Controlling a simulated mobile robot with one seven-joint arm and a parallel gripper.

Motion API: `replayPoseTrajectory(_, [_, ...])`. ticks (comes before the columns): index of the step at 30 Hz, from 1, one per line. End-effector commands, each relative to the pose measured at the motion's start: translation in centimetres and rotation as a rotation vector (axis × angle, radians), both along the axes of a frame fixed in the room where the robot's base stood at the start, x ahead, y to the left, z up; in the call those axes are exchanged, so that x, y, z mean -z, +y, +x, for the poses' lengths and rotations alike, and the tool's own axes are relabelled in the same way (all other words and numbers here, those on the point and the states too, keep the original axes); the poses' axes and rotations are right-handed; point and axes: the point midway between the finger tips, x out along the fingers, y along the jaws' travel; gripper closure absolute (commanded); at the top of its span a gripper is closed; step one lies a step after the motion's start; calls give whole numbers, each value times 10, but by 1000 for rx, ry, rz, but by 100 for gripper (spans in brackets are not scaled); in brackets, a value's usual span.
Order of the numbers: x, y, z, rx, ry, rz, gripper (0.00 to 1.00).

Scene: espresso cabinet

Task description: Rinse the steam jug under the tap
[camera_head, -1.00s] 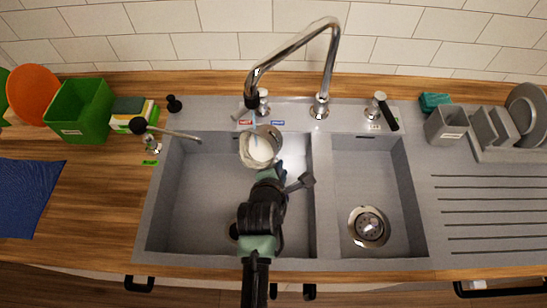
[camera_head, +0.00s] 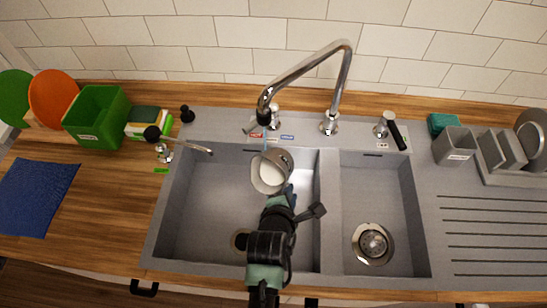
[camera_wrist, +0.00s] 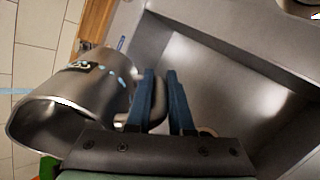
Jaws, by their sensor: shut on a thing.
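The steel steam jug (camera_head: 271,172) is over the left basin, below the tap spout. It is tilted, with its mouth toward the lower left. My gripper (camera_head: 287,191) is shut on its handle at the jug's right side. In the wrist view the jug (camera_wrist: 85,95) is at the left, with its handle between the blue fingers of my gripper (camera_wrist: 163,100). Blue drops show on the jug's side. The chrome tap (camera_head: 335,85) arches over the left basin, and a thin pale-blue stream falls from its spout toward the jug. My arm hides part of the basin.
The left basin (camera_head: 205,215) has walls around the jug, and a divider separates it from the right basin (camera_head: 395,205). A short spout (camera_head: 185,145) juts over its back left edge. A tap lever (camera_head: 391,130) stands behind the right basin. A green bin (camera_head: 98,117) is at the left.

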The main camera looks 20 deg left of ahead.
Motion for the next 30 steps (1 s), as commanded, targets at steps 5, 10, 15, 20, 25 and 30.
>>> replayPoseTrajectory(5, [-2, 0, -14, -2, -1, -1, 100])
replayPoseTrajectory(10, [-2, -1, -27, -2, 0, -1, 100])
replayPoseTrajectory(15, [-2, -2, -40, -2, 0, -1, 100])
replayPoseTrajectory(20, [-2, -2, -51, -2, -1, 1, 100])
replayPoseTrajectory(25, [-2, -3, -56, -2, -3, 0, 100])
replayPoseTrajectory(30, [-1, -3, -56, -1, -3, 0, 100])
